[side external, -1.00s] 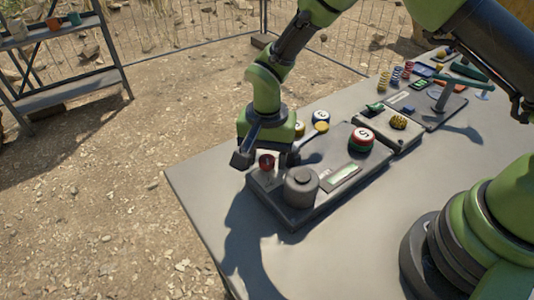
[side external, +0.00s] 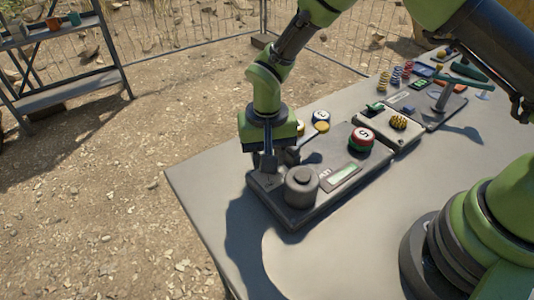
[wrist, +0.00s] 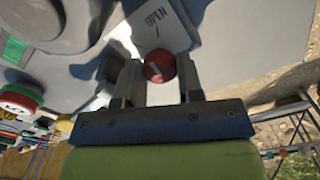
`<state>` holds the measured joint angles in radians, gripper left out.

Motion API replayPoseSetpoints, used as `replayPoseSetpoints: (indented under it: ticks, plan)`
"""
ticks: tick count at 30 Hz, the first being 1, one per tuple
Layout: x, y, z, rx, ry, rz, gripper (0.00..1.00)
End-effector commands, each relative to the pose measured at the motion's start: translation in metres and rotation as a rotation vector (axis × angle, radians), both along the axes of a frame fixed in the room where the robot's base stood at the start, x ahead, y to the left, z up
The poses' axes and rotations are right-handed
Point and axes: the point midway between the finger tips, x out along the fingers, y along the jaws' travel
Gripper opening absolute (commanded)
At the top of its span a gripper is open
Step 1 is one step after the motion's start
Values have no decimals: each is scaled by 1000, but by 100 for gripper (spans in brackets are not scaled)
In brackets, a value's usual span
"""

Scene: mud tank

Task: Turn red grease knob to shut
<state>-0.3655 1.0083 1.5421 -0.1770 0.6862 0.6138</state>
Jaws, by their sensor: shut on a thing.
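The red grease knob (wrist: 157,64) shows in the wrist view as a small round red cap with a pale pointer line. My gripper (wrist: 159,80) is shut on it, one finger on each side. A light label plate (wrist: 160,22) reading "OPEN", with a short tick line, lies just beyond the knob. The pointer's exact setting is hard to read. In the side view my gripper (side external: 272,163) points down at the panel's near left corner, and its fingers hide the knob there.
More devices stand farther along the table (side external: 200,185). The table's left corner is clear.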

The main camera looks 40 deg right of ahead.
Motion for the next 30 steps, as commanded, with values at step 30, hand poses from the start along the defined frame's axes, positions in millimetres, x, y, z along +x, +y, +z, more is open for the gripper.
replayPoseSetpoints:
  ticks: [30]
  plan:
    - [0, 0, 1, 0, 0, 653, 10]
